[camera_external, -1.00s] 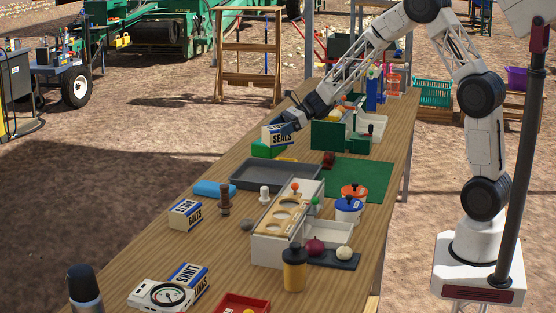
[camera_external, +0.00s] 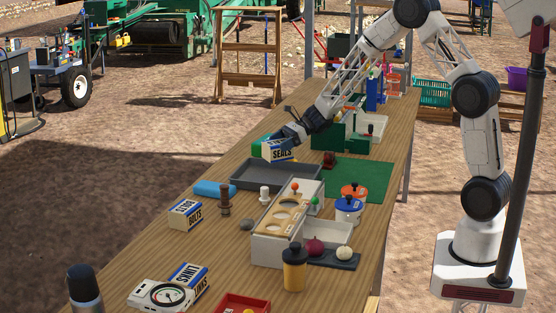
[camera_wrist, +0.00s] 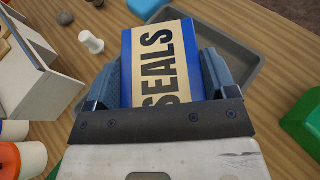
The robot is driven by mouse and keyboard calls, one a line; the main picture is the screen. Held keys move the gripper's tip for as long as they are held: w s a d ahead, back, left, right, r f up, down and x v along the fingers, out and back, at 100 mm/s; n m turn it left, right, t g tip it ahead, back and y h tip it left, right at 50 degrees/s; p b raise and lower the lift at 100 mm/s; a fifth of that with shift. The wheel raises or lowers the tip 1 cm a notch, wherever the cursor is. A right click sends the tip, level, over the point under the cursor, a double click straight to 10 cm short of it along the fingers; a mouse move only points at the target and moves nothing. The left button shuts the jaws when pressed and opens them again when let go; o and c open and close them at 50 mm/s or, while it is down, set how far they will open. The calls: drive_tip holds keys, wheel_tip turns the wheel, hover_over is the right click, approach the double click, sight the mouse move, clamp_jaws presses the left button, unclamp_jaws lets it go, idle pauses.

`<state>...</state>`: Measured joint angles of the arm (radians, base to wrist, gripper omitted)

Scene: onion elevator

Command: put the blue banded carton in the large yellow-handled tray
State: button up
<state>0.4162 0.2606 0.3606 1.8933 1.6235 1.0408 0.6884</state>
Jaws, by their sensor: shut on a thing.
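My gripper (camera_external: 284,141) is shut on a cream carton with blue bands, marked SEALS (camera_external: 277,151). In the wrist view the carton (camera_wrist: 160,62) sits between the two blue-grey fingers (camera_wrist: 162,85). The large grey tray (camera_external: 262,184) lies on the table below, and the carton appears over its far end. In the wrist view the tray's rim (camera_wrist: 243,50) shows behind and right of the carton. Its yellow handle is not clearly visible now. The gap between carton and tray floor is hard to judge.
Similar blue-banded cartons marked BOLTS (camera_external: 185,214) and LINKS (camera_external: 188,278) stand nearer the camera. A green block (camera_external: 262,146) is beside the tray's far end. A white holder (camera_external: 285,222), a green mat (camera_external: 362,178) and a blue block (camera_external: 214,189) lie around it.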

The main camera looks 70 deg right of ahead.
sight(280, 153)
drive_tip(key=shift+f, duration=2.15)
drive_tip(key=shift+f, duration=1.85)
drive_tip(key=o, duration=1)
drive_tip(key=shift+f, duration=0.1)
drive_tip(key=shift+v, duration=6.1)
